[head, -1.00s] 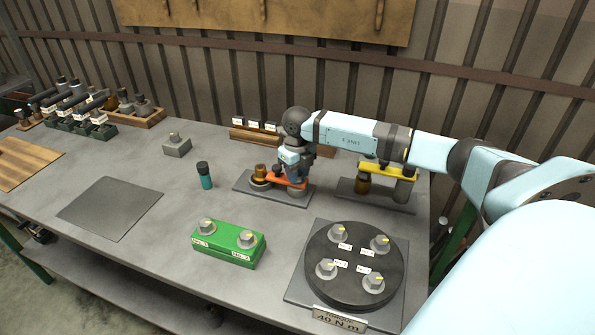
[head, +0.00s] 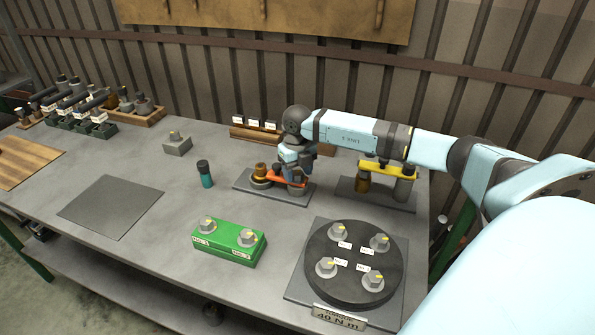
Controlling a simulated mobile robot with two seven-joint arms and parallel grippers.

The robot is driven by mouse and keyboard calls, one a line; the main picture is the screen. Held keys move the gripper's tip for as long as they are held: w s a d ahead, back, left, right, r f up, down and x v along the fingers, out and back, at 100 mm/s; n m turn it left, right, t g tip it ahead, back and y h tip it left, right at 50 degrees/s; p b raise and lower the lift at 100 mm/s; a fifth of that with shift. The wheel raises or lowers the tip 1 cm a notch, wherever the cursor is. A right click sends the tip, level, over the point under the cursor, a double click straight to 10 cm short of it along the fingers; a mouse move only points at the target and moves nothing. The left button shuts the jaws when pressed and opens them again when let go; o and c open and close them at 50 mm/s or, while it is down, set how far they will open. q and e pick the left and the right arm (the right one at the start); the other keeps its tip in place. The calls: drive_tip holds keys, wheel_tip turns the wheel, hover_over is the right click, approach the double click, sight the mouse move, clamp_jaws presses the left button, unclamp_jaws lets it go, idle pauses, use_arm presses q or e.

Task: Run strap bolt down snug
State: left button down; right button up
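An orange strap (head: 275,180) spans a brass-coloured fitting (head: 261,172) on its left and a grey post on its right, on a grey base plate (head: 243,184). My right gripper (head: 297,184) points down at the strap's right end, over the post. It hides the top of the post and any bolt there. The fingers are too small and dark to tell whether they are open or shut, or whether they touch a bolt. My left gripper is out of view.
A teal and black cylinder (head: 205,174) stands left of the orange strap. A green block with knobs (head: 228,246) and a black round plate (head: 342,287) with several knobs sit in front.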

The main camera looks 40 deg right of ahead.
sight(297, 172)
drive_tip(key=shift+r, duration=0.55)
wheel_tip(297, 172, up, 13)
drive_tip(key=shift+f, duration=0.15)
idle(0.6)
